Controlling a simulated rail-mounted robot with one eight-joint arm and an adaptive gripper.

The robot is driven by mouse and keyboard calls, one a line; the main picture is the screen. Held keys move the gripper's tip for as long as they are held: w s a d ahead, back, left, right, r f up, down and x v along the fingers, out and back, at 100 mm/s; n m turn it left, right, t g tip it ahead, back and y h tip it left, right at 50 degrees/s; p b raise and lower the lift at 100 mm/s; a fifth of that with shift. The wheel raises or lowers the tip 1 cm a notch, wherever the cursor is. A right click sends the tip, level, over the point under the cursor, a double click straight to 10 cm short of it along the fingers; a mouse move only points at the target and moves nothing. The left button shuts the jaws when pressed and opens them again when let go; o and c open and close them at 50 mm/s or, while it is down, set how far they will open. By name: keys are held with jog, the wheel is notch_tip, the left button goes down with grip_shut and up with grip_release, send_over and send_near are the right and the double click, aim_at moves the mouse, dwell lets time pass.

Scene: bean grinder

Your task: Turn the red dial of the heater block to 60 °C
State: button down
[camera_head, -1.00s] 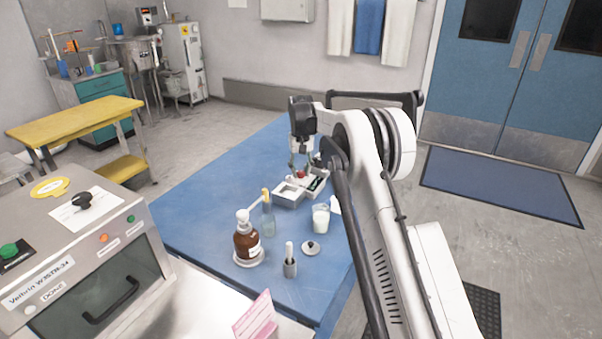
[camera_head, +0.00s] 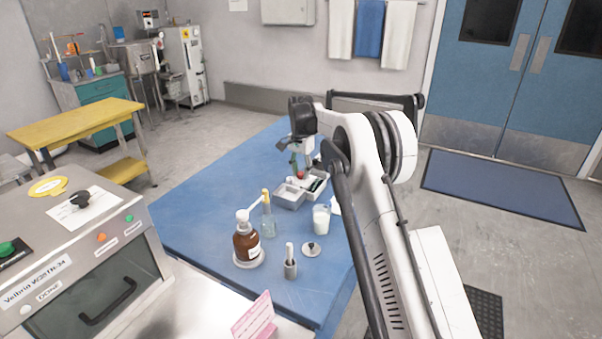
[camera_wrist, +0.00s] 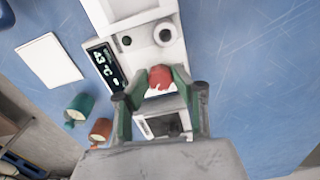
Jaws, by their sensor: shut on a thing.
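The heater block (camera_wrist: 112,15) is a pale unit on the blue table, seen from above in the wrist view. Its dark display (camera_wrist: 105,66) shows sideways light digits that look like 43 °C. The red dial (camera_wrist: 160,77) is between the fingertips of my gripper (camera_wrist: 162,80), which is shut on it, one green-sided finger on each side. In the head view my gripper (camera_head: 301,164) points down over the block, with a bit of the red dial (camera_head: 300,175) showing below the fingers. The dial's pointer and scale cannot be read.
On the blue table (camera_head: 200,215), a brown bottle (camera_head: 246,243), a clear bottle (camera_head: 268,222), a white-filled beaker (camera_head: 321,217), a small grey holder (camera_head: 290,268) and a round lid (camera_head: 311,249) stand nearer the camera. A white card (camera_wrist: 49,60) lies beside the block.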

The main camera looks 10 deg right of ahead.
aim_at(301, 173)
jog(key=shift+m, duration=0.5)
jog(key=c, duration=1.5)
grip_release()
jog(key=shift+o, duration=0.2)
jog(key=shift+r, duration=0.1)
notch_tip(301, 173, up, 12)
